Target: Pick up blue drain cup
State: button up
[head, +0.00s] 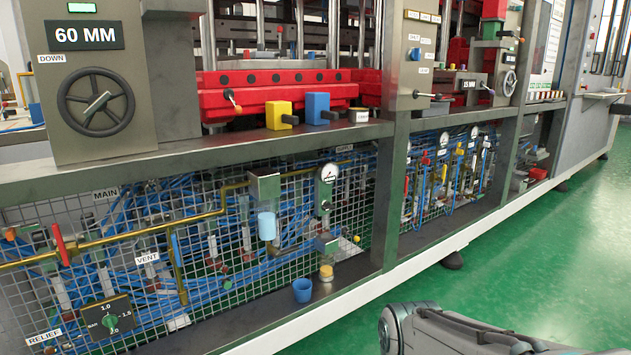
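The blue drain cup (302,291) is a small open cup. It stands upright on the dark ledge at the foot of the wire mesh, near the middle of the head view. A small jar with yellowish contents (326,273) is just right of and behind it, under the gauge assembly. The cup's mouth faces up and nothing is seen touching it from above. My gripper is not in view; only a grey part of my arm shows at the bottom right, apart from the cup.
A light-blue bowl (267,225) hangs under a grey block above and left of the cup. A pressure gauge (329,173) and valve hang above the jar. A brass pipe (150,231) with a red lever crosses the mesh. Green floor (480,270) is open at the right.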

aim_at(302, 287)
jog(key=z, duration=0.1)
jog(key=i, duration=1.15)
jog(key=z, duration=0.05)
